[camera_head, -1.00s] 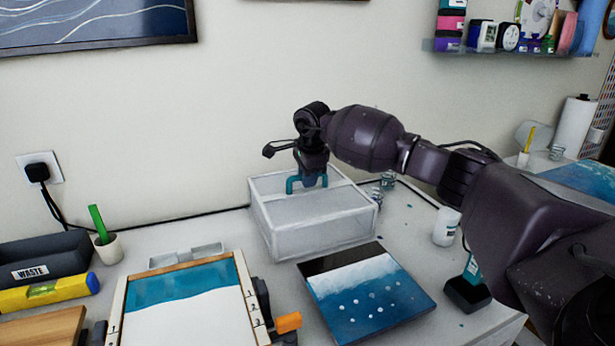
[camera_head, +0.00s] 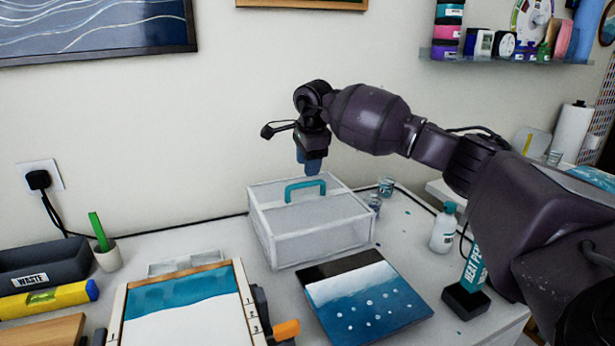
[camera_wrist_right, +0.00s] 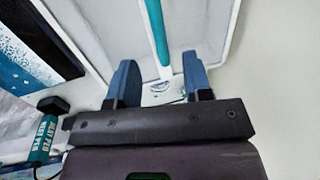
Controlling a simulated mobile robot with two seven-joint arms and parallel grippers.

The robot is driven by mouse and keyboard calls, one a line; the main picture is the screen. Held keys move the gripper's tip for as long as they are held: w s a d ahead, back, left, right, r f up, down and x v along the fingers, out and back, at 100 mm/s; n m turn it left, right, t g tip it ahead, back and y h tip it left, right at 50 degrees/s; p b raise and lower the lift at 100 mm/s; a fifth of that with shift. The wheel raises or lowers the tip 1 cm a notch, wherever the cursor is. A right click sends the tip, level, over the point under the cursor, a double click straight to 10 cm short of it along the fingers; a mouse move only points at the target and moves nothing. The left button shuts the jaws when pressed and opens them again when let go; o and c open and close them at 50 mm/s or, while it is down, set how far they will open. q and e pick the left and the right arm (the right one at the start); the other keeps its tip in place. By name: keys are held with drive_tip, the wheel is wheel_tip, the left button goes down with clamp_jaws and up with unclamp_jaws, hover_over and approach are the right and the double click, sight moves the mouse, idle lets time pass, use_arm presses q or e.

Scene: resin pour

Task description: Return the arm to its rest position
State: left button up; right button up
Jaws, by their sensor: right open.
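My right gripper (camera_head: 308,170) hangs in the air above the clear box (camera_head: 318,235) with its fingers pointing down. It is open and empty, and its fingertips are apart from the teal handle (camera_head: 306,186) on the box's top. In the right wrist view the two blue fingers (camera_wrist_right: 160,85) are spread, with the teal handle (camera_wrist_right: 157,35) beyond them. The right arm (camera_head: 400,130) reaches in from the right side. My left gripper is not in view.
A blue-and-white painted panel (camera_head: 366,296) lies in front of the box. A framed board (camera_head: 180,300) is at left. A heat pen (camera_head: 474,268) in a black stand and a white bottle (camera_head: 444,228) stand under the right arm. The wall is close behind the box.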

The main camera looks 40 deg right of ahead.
drive_tip(key=shift+s+a+r, duration=0.1)
drive_tip(key=shift+s+r, duration=0.1)
drive_tip(key=shift+r, duration=0.7)
drive_tip(key=shift+s+r, duration=0.15)
drive_tip(key=shift+r, duration=0.75)
